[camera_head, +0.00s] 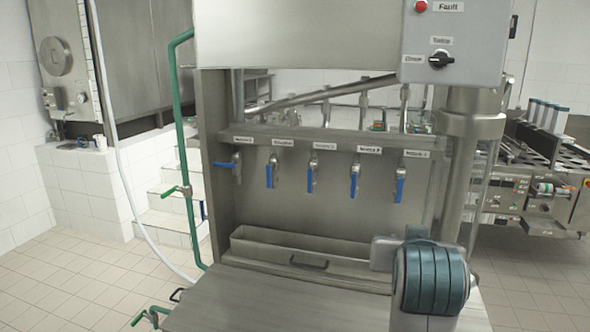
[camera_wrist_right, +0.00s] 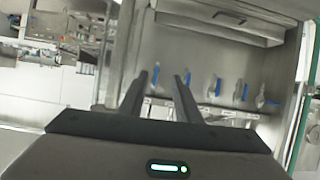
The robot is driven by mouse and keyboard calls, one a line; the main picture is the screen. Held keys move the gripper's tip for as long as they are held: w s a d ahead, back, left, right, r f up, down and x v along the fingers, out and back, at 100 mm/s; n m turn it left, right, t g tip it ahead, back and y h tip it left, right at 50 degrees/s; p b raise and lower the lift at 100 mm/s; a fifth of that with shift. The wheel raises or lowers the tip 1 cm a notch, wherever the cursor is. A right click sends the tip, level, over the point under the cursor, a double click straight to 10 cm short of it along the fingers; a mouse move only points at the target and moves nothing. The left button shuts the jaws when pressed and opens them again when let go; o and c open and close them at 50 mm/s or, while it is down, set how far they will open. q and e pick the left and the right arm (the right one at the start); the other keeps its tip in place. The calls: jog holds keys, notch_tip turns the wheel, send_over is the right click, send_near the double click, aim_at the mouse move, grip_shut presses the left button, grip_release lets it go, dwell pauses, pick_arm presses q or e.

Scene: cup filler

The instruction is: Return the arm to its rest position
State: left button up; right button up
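My right arm (camera_head: 432,280), grey with dark teal bands, shows at the lower right of the head view, in front of the filler's worktop. Its gripper is not visible there. In the right wrist view my right gripper (camera_wrist_right: 161,78) has its two dark fingers apart, with nothing held between them. The wrist picture is turned, and the filler's valves appear beyond the fingers, apart from them. My left arm and left gripper are in neither view.
The steel filler has a row of labelled taps with blue handles. The leftmost handle (camera_head: 226,165) points sideways; the others, such as the rightmost (camera_head: 399,189), hang down. A trough (camera_head: 300,245) lies below, a bare worktop (camera_head: 270,300) in front. A green pipe (camera_head: 183,130) stands left.

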jog(key=s+d+f+n+g+y, duration=0.1)
jog(key=s+f, duration=0.2)
jog(key=f, duration=0.6)
jog(key=s+f+n+g, duration=0.1)
jog(key=s+f+g, duration=0.15)
jog(key=f, duration=0.65)
jog(key=s+d+f+n+g+y, duration=0.1)
jog(key=s+f, duration=0.2)
jog(key=f, duration=0.6)
jog(key=s+f+n+g+y, duration=0.1)
jog(key=s+f+g, duration=0.1)
jog(key=s+f, duration=0.95)
jog(key=s+f+n+g+y, duration=0.1)
jog(key=s+f+g, duration=0.2)
jog(key=s+f, duration=0.85)
jog(key=s+f+b, duration=0.2)
jog(key=f+b, duration=0.1)
jog(key=f, duration=1.2)
jog(key=s+f+b, duration=0.2)
jog(key=f+b, duration=0.1)
jog(key=f, duration=1.2)
jog(key=s+d+f+g+b, duration=0.1)
jog(key=s+f+b, duration=0.1)
jog(key=s+f, duration=0.7)
jog(key=s+d+f+g+b, duration=0.1)
jog(key=s+d+f+b, duration=0.1)
jog(key=s+f, duration=0.7)
notch_tip(320, 180, down, 4)
jog(key=shift+r, duration=0.15)
